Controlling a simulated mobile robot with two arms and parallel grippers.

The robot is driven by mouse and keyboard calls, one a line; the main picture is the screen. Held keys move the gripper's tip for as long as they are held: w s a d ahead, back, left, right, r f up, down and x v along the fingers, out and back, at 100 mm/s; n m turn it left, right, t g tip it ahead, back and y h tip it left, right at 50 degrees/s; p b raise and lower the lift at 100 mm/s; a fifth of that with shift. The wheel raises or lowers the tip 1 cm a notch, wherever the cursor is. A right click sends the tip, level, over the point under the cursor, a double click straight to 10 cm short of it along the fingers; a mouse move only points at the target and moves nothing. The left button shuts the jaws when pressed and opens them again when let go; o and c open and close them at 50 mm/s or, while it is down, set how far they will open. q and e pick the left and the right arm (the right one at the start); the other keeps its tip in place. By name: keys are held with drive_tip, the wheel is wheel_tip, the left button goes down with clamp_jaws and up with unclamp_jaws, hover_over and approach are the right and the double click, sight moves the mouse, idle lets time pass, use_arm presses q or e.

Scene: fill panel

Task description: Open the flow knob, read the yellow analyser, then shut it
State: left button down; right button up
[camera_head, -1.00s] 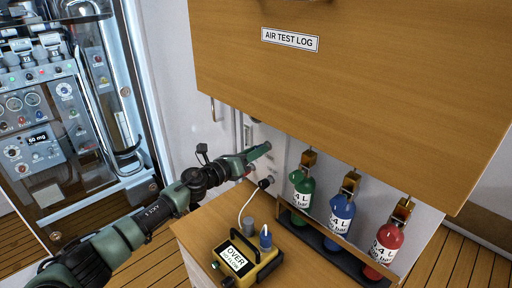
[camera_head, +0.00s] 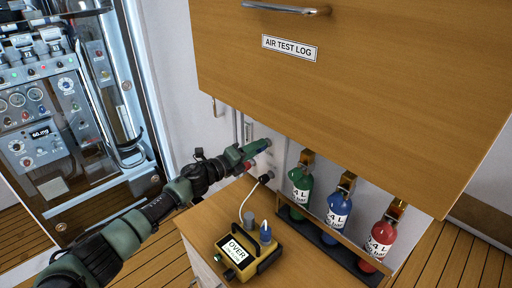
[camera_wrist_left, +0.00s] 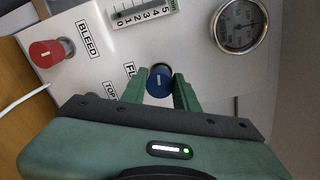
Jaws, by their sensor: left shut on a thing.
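The blue flow knob (camera_wrist_left: 160,80) sits on the white panel in the left wrist view, beside a label partly hidden so that only "FL" shows. My left gripper (camera_wrist_left: 160,92) is shut on this knob, one green finger on each side. In the head view my left gripper (camera_head: 260,148) reaches the panel under the wooden cabinet, and the knob is hidden there. The yellow analyser (camera_head: 268,258) stands on the wooden counter below. Its screen reads "OVER", with smaller text I cannot read. My right gripper is not in view.
A red knob labelled BLEED (camera_wrist_left: 46,52), a scale (camera_wrist_left: 145,12) and a round gauge (camera_wrist_left: 240,25) are on the panel. Green (camera_head: 300,186), blue (camera_head: 338,210) and red (camera_head: 380,243) bottles stand in a rack right of the analyser. The "AIR TEST LOG" cabinet (camera_head: 350,100) overhangs.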

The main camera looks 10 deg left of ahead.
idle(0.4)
use_arm(q)
drive_tip(key=c, duration=1.1)
unclamp_jaws()
drive_tip(key=shift+a, duration=0.1)
drive_tip(key=v, duration=0.7)
drive_tip(key=shift+s+a+b, duration=0.15)
drive_tip(key=shift+s+b, duration=0.15)
drive_tip(key=shift+b, duration=0.1)
